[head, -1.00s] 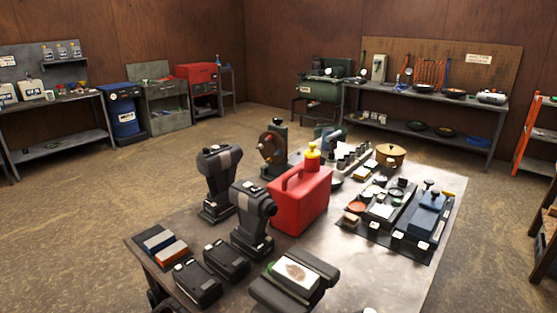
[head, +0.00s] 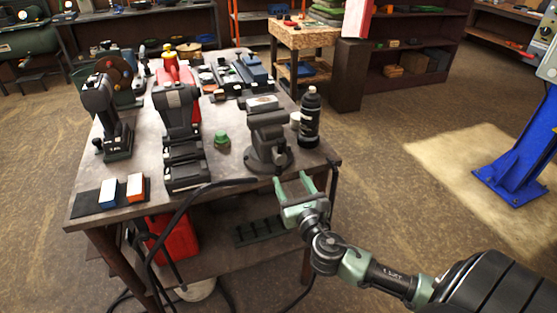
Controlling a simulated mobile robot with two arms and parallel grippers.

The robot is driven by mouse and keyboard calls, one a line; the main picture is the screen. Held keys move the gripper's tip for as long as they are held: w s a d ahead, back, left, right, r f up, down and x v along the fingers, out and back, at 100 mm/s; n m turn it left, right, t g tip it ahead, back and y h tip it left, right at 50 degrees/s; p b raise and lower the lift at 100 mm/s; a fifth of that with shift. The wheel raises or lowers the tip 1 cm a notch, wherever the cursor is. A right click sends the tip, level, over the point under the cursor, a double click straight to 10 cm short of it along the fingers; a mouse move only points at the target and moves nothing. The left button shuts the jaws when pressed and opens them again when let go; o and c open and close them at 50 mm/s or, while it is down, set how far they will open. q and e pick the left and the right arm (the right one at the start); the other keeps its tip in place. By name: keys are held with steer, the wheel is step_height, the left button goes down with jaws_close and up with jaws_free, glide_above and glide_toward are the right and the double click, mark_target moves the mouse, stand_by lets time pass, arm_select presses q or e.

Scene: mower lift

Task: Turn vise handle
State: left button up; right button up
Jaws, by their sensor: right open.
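The dark grey bench vise (head: 268,140) stands near the front right corner of the workbench (head: 215,188), with a light block (head: 262,103) at its jaws. My right gripper (head: 292,182) is green, open and empty. It is in front of and just below the vise, near the bench's front edge, and looks apart from it. My left gripper is not in view.
A black bottle (head: 309,120) stands right of the vise, and a small green item (head: 222,141) left of it. A black cable (head: 180,215) hangs over the front edge. A blue lift post (head: 525,150) stands right, with clear floor between.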

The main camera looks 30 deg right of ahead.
mark_target(281, 161)
steer(key=shift+n+t, duration=0.3)
steer(key=shift+n, duration=0.1)
steer(key=w, duration=0.2)
steer(key=w+d+r+p, duration=0.1)
steer(key=w, duration=0.1)
steer(key=w+r, duration=0.1)
steer(key=w, duration=0.1)
steer(key=shift+d+r, duration=0.1)
steer(key=shift+d, duration=0.1)
steer(key=shift+w, duration=0.6)
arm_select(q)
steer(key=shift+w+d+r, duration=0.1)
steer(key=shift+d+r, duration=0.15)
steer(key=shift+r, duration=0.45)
arm_select(e)
steer(key=shift+w, duration=0.15)
jaws_close()
